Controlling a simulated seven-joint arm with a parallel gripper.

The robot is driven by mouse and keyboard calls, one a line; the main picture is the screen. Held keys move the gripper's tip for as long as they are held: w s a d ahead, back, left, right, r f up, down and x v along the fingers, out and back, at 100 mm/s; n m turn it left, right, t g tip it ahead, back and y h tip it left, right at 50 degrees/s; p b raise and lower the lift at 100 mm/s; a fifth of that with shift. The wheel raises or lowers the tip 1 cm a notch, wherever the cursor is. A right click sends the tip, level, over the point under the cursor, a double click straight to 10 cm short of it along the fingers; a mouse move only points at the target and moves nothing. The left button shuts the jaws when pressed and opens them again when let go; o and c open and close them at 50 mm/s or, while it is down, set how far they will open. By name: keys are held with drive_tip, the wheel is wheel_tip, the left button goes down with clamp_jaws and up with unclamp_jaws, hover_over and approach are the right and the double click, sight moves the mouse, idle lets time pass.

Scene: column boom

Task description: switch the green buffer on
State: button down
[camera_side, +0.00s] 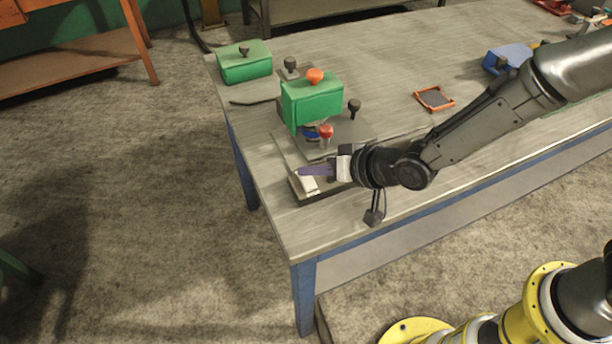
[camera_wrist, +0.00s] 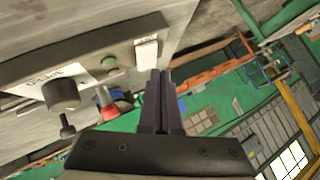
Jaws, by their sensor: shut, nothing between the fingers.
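The green buffer (camera_side: 312,103) stands near the table's left end, with an orange knob on top and a grey base. Its front control panel (camera_wrist: 90,65) shows in the wrist view with a dark speed knob (camera_wrist: 61,95), a small greenish round part (camera_wrist: 111,61) and a white rocker switch (camera_wrist: 147,52). My gripper (camera_side: 302,171) is shut and empty, its purple fingers at the base's front. In the wrist view the fingertips (camera_wrist: 157,73) are close beside the switch's lower edge. I cannot tell whether they touch it, nor which way the rocker is tipped.
A red knob (camera_side: 326,131) and dark knobs (camera_side: 354,106) stick up around the buffer. A second green box (camera_side: 244,63) stands behind it at the left. An orange-framed tray (camera_side: 434,98) and a blue object (camera_side: 508,57) lie to the right, with bare table between.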

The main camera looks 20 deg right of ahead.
drive_tip(key=shift+f, duration=0.1)
drive_tip(key=shift+f, duration=0.35)
